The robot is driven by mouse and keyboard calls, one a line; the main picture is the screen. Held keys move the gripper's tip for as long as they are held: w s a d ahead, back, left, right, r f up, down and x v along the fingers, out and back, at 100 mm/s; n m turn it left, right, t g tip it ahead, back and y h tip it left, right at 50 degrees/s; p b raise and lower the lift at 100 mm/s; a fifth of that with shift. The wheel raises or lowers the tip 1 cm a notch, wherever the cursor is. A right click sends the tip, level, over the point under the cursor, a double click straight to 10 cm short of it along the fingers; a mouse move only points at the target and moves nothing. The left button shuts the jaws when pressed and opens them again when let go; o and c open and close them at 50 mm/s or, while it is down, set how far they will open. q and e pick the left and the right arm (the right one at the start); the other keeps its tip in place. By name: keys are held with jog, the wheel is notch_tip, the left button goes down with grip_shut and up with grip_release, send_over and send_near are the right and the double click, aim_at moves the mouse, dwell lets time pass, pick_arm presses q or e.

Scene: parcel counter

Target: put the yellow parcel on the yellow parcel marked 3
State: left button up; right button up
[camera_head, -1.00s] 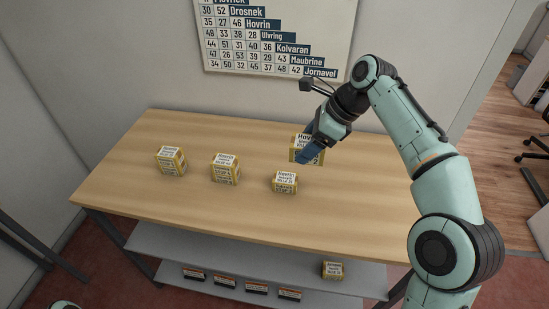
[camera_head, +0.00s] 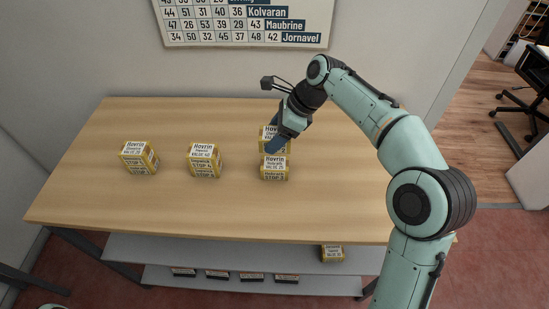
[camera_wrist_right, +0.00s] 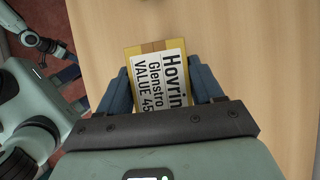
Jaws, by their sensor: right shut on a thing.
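My right gripper (camera_head: 275,146) is shut on a yellow parcel (camera_head: 267,133), partly hidden by a finger in the head view. The right wrist view shows this parcel (camera_wrist_right: 158,80), labelled Hovrin, Glenstro, value 45, between the blue fingers (camera_wrist_right: 160,92). A yellow parcel whose small label seems to read STOP 3 (camera_head: 274,172) stands on the table just below the held one in the picture. I cannot tell the gap between them. Part of my left arm shows at the left of the right wrist view; its jaws are unclear.
Two more yellow parcels stand on the wooden table (camera_head: 110,200), one at the left (camera_head: 139,160) and one nearer the middle (camera_head: 204,162). Another parcel (camera_head: 332,254) sits on the shelf below. A number chart (camera_head: 250,22) hangs behind. The table's right part is clear.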

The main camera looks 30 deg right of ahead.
notch_tip(320, 180, down, 7)
jog(key=shift+f+b, duration=0.2)
jog(key=shift+b, duration=0.55)
jog(key=o, duration=1.1)
jog(key=shift+f, duration=0.1)
jog(key=shift+o, duration=0.2)
jog(key=p+v, duration=0.2)
jog(key=v, duration=1)
